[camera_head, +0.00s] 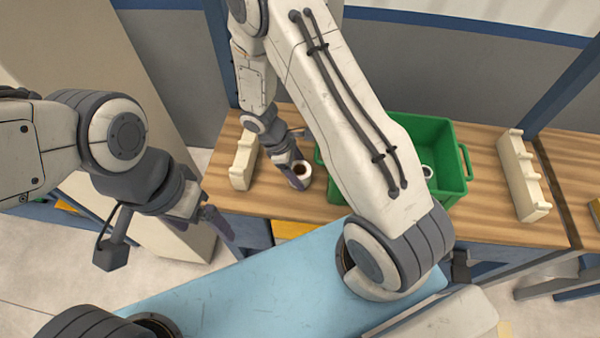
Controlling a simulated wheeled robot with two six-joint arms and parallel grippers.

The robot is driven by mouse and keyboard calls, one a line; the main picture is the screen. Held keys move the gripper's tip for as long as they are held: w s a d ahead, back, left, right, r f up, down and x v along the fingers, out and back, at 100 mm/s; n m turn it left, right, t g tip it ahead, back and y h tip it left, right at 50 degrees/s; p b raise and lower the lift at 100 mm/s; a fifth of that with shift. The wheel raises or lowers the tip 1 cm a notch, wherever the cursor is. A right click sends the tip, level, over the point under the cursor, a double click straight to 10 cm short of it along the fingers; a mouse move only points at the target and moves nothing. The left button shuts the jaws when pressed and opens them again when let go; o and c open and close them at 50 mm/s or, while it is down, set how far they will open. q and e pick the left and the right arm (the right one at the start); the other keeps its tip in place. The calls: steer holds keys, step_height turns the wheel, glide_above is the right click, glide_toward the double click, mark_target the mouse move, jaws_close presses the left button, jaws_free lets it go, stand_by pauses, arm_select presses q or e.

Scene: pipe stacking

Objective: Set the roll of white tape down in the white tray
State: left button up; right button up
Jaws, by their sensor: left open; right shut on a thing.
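The roll of white tape (304,171) is a small white ring with a dark centre, above the wooden bench left of the green crate. My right gripper (293,178) is shut on it, and the fingers hide part of the roll. I cannot tell whether the roll touches the bench. No flat white tray is clear; a cream, notched holder (242,165) stands on the bench just left of my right gripper, apart from the roll. My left gripper (217,224) is open and empty, in front of the bench's left end.
A green crate (455,135) stands on the bench, partly hidden by my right arm, with a white ring-shaped thing (427,171) inside. Another cream notched holder (522,175) stands at the right. The wooden bench (340,214) has bare room along its front edge.

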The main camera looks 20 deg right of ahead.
steer(key=shift+f, duration=0.5)
steer(key=shift+f, duration=0.1)
steer(key=o, duration=1)
steer(key=shift+f, duration=0.1)
steer(key=o, duration=0.3)
steer(key=shift+o, duration=0.2)
steer(key=shift+r, duration=0.2)
